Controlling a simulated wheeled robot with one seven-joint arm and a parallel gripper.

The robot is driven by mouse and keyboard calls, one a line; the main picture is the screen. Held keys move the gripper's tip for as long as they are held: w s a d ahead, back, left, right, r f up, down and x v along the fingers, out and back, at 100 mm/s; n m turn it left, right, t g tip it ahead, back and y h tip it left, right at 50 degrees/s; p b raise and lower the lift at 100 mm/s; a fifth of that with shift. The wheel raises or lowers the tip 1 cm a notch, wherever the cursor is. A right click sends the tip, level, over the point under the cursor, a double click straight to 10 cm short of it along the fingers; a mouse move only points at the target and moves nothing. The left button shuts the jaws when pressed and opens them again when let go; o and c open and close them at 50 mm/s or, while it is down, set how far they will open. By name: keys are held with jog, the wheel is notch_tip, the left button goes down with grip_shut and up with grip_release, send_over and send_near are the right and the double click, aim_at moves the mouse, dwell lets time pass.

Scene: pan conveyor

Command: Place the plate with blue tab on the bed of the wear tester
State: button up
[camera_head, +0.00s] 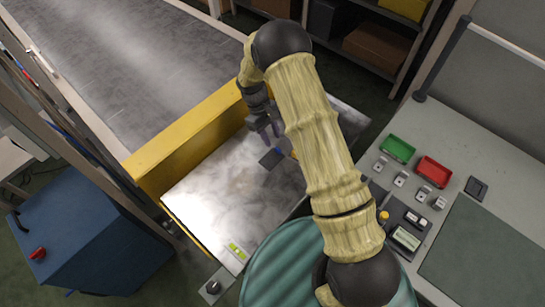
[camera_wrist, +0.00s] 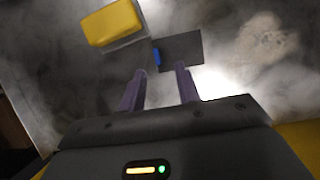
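The plate with the blue tab (camera_head: 271,159) is a dark flat square lying on a shiny metal surface. In the wrist view the plate (camera_wrist: 182,48) lies just beyond the fingertips, with its blue tab (camera_wrist: 156,56) on its left edge. My gripper (camera_head: 270,132) is above the metal surface close to the plate; in the wrist view my gripper (camera_wrist: 160,74) has its two fingers apart with nothing between them. A small bench device with a display and a yellow knob (camera_head: 405,238) may be the wear tester; my arm partly hides it.
A yellow-topped piece (camera_wrist: 112,23) lies beside the plate. The metal surface (camera_head: 215,195) is otherwise mostly bare and borders a yellow wall (camera_head: 190,145) and the conveyor (camera_head: 130,55). Green (camera_head: 397,149) and red (camera_head: 433,171) trays stand on the right bench, near several small blocks.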

aim_at(277, 148)
jog(key=shift+d+p+x, duration=0.1)
jog(key=shift+p+x, duration=0.25)
jog(key=shift+x, duration=0.95)
jog(key=shift+d+p+x, duration=0.15)
jog(key=shift+p+x, duration=0.2)
jog(key=shift+x, duration=0.95)
jog(key=shift+r, duration=0.1)
grip_shut()
